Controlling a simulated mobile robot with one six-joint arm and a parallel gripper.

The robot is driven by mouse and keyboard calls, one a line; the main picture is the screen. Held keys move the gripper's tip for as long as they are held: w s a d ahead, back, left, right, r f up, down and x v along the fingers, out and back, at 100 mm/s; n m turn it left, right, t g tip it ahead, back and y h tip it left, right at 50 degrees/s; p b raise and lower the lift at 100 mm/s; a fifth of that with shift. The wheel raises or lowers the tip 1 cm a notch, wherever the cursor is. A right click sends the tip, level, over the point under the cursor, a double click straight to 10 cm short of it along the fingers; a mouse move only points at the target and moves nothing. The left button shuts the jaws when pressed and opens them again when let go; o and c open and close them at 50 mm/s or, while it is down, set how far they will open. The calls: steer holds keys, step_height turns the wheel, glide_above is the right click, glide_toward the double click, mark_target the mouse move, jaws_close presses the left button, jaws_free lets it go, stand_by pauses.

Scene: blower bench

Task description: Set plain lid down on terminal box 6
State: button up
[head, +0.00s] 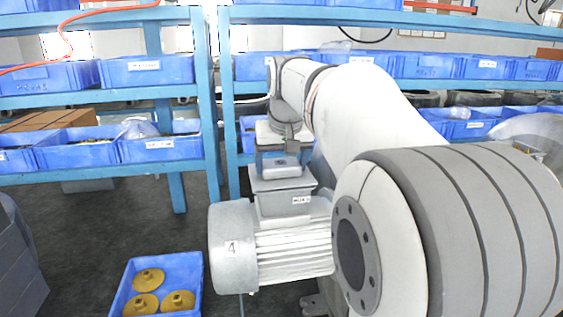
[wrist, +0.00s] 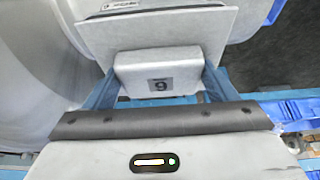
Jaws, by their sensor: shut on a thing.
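The plain lid (head: 283,184) is a grey plate with a raised light-grey block on top. It shows in the wrist view (wrist: 100,35), where the block carries a dark label that reads like 6. My gripper (head: 283,165) is shut on this block, with a blue finger on each side. The grey terminal box (head: 272,206), with a small white label, stands on a ribbed motor under the lid. The lid looks level over the box and close to or touching its rim; I cannot tell whether there is a gap. The box's inside is hidden.
The light-grey motor (head: 290,255) carries a 4 on its end cover. A blue bin (head: 118,300) with yellow round parts is at lower left. Blue racks (head: 213,110) with blue bins stand behind. My arm hides much of the right side.

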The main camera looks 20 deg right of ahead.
steer(key=shift+f, duration=0.25)
steer(key=o, duration=1.1)
steer(key=shift+c, duration=0.2)
steer(key=v, duration=0.7)
steer(key=shift+r, duration=0.4)
steer(key=shift+s, duration=0.15)
